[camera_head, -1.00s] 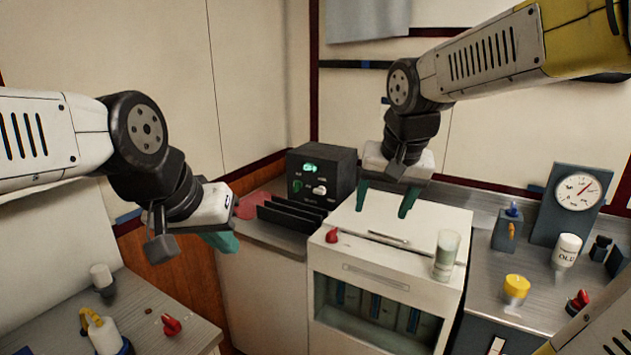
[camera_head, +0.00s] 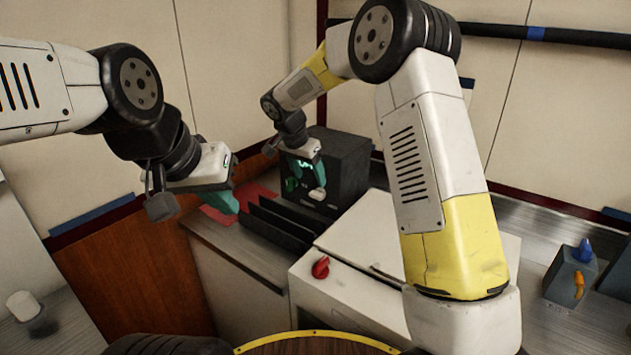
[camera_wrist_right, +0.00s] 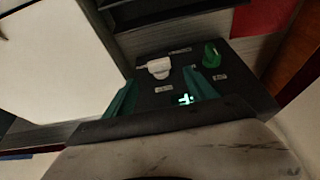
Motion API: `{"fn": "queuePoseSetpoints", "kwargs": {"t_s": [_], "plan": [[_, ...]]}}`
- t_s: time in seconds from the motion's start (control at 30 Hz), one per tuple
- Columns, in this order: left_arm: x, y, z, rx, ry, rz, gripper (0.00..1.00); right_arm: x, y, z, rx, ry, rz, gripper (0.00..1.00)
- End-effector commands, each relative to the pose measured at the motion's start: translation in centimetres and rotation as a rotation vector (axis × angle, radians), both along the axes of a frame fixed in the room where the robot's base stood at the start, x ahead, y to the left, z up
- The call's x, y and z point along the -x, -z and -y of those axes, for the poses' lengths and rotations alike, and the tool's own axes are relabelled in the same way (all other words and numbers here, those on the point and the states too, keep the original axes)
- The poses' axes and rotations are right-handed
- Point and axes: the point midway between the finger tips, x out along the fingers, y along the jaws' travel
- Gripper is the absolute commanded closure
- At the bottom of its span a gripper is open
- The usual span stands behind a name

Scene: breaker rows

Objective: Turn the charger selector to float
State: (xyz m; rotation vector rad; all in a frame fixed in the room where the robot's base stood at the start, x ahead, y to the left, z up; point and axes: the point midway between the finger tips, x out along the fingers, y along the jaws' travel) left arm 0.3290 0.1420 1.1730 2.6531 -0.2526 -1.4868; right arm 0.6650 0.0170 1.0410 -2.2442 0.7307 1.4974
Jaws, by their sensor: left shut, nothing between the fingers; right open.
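The charger is a dark box (camera_head: 345,160) on the left counter, with a lit green display (camera_wrist_right: 184,99). In the right wrist view its face carries a white pointer knob (camera_wrist_right: 158,67) and a green knob (camera_wrist_right: 211,55), each with a small label I cannot read. My right gripper (camera_head: 305,182) is open and empty in front of the charger face. In its wrist view, its fingers (camera_wrist_right: 160,86) point toward the white knob, which lies just beyond and between the tips, apparently not touched. My left gripper (camera_head: 226,202) is shut and empty, left of the charger.
Black upright fins (camera_head: 275,228) and a red mat (camera_head: 245,198) lie before the charger. A white cabinet (camera_head: 340,290) with a red knob (camera_head: 320,267) stands to the right. A grey box with blue and orange levers (camera_head: 572,275) is at far right.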

Motion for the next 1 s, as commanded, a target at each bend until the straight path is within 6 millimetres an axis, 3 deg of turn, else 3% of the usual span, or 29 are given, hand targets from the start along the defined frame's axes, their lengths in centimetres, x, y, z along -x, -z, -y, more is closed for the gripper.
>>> {"fn": "queuePoseSetpoints", "kwargs": {"t_s": [0.4,0.8,1.0], "plan": [[0.0,0.0,0.0,0.000,0.000,0.000,1.00,-1.8,5.7,1.5,0.001,-0.001,-0.003,0.35],[0.0,0.0,0.0,0.000,0.000,0.000,1.00,-2.1,6.5,1.7,0.000,-0.002,-0.001,0.35],[0.0,0.0,0.0,0.000,0.000,0.000,1.00,-2.1,6.5,1.7,0.000,-0.002,-0.001,0.74]]}}
